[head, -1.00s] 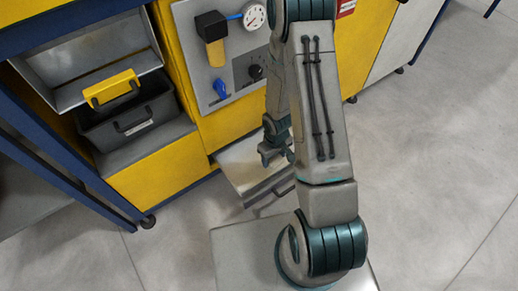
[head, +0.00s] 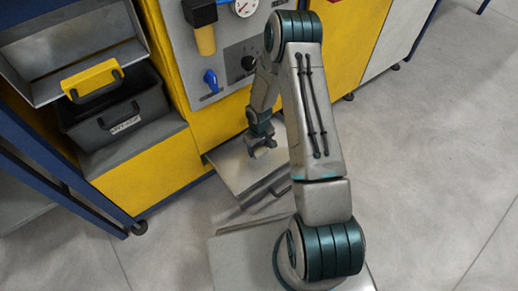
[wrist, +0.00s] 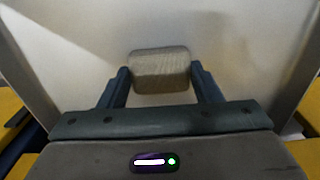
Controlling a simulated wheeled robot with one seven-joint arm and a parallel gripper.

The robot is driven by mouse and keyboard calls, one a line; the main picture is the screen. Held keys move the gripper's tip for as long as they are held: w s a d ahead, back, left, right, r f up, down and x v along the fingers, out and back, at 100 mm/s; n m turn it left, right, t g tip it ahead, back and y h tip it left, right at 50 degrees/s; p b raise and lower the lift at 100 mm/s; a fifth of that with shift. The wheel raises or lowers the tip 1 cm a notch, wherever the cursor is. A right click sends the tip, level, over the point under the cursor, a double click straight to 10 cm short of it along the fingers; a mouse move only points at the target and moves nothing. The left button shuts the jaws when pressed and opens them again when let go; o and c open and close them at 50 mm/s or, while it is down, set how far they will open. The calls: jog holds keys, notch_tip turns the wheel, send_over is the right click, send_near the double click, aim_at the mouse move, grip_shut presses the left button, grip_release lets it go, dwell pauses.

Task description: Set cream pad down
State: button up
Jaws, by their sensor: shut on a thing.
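The cream pad (wrist: 160,70) is a small block with rounded corners, beige with a fine grain. In the wrist view it sits between the two fingertips, and both fingers press its sides. In the head view my gripper (head: 262,149) hangs over the open, pale metal drawer (head: 232,170) at the foot of the yellow cabinet. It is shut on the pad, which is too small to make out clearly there. In the wrist view the pale drawer floor (wrist: 225,40) lies behind the pad. I cannot tell whether the pad touches it.
The drawer's side walls show at both edges of the wrist view. A panel with a gauge and knobs (head: 225,60) rises behind the drawer. The floor at right is clear.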

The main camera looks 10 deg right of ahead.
jog(key=shift+f, duration=0.15)
jog(key=o, duration=1)
jog(key=shift+c, duration=0.2)
